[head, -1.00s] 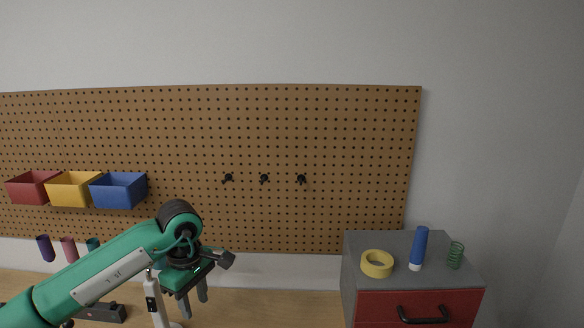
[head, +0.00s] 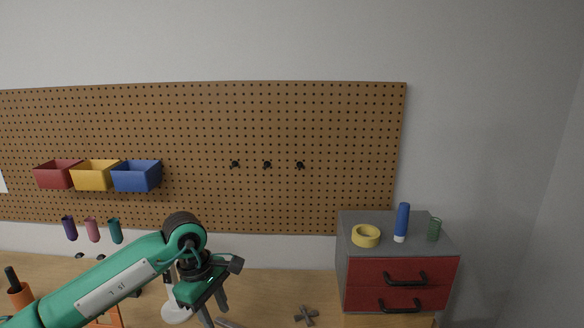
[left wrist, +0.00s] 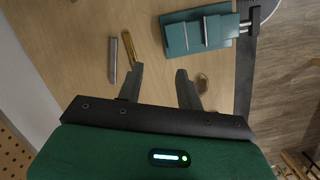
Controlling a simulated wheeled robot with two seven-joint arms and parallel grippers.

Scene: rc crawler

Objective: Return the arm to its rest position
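My left arm (head: 110,282) is green and comes in from the lower left over the wooden workbench. My left gripper (head: 214,311) points down above the bench near the bottom edge of the head view. In the left wrist view the left gripper (left wrist: 160,82) has its two dark fingers spread apart, with bare wood visible between them and nothing held. My right arm and right gripper are not in view.
A teal block-like tool (left wrist: 195,34), a grey bar (left wrist: 113,60) and a brass-coloured piece (left wrist: 129,47) lie on the bench beyond the fingers. A grey-and-red drawer cabinet (head: 395,278) stands at right. Blue, yellow and red bins (head: 137,177) hang on the pegboard (head: 330,110).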

